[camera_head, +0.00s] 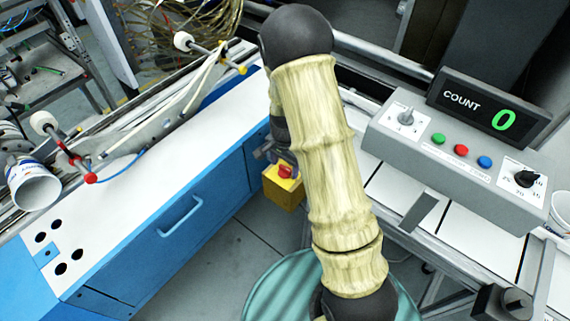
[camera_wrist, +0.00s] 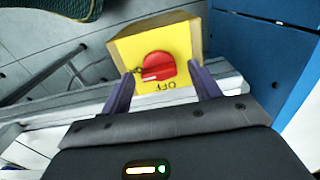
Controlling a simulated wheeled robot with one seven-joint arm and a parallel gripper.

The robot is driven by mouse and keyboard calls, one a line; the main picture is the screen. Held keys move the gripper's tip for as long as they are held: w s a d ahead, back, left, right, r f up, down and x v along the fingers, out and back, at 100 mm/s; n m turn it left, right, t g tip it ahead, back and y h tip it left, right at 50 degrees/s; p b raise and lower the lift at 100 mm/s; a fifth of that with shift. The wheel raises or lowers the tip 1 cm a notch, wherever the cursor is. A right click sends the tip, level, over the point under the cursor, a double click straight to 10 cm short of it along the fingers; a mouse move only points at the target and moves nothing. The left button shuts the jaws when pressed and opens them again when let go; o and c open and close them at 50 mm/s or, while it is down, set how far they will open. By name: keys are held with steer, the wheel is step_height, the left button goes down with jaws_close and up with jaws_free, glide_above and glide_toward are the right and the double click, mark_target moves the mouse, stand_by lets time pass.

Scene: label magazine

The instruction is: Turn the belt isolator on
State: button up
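The belt isolator is a yellow box (camera_head: 283,194) with a red rotary knob (camera_head: 285,171), low beside the blue cabinet in the head view. In the wrist view the knob (camera_wrist: 158,66) sits on the yellow face (camera_wrist: 185,38), with a white mark near its lower edge. The word OFF is printed upside down just below it. My gripper (camera_wrist: 163,73) is open, with one finger on each side of the knob in that view. I see gaps beside the knob and cannot tell how far the fingertips are from the face. In the head view my arm mostly hides the gripper.
A blue cabinet (camera_head: 178,232) with a white top stands left of the isolator. A grey control panel (camera_head: 440,150) with several buttons and dials and a COUNT display (camera_head: 488,107) reading 0 is at right. A teal round object (camera_head: 270,290) is below my arm.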

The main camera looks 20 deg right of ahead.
mark_target(285, 168)
step_height(285, 168, up, 17)
steer(key=shift+r, duration=0.2)
stand_by(0.7)
steer(key=s+r+n+t+p, duration=0.1)
steer(key=s+r+n+p, duration=0.1)
steer(key=s+n, duration=0.3)
steer(key=s+r+n+t+p, duration=0.1)
steer(key=s+r+n+p, duration=0.1)
steer(key=s+n, duration=0.4)
steer(key=s+p, duration=0.1)
steer(key=s, duration=0.3)
steer(key=shift+t, duration=0.3)
steer(key=shift+a+r, duration=0.1)
stand_by(0.5)
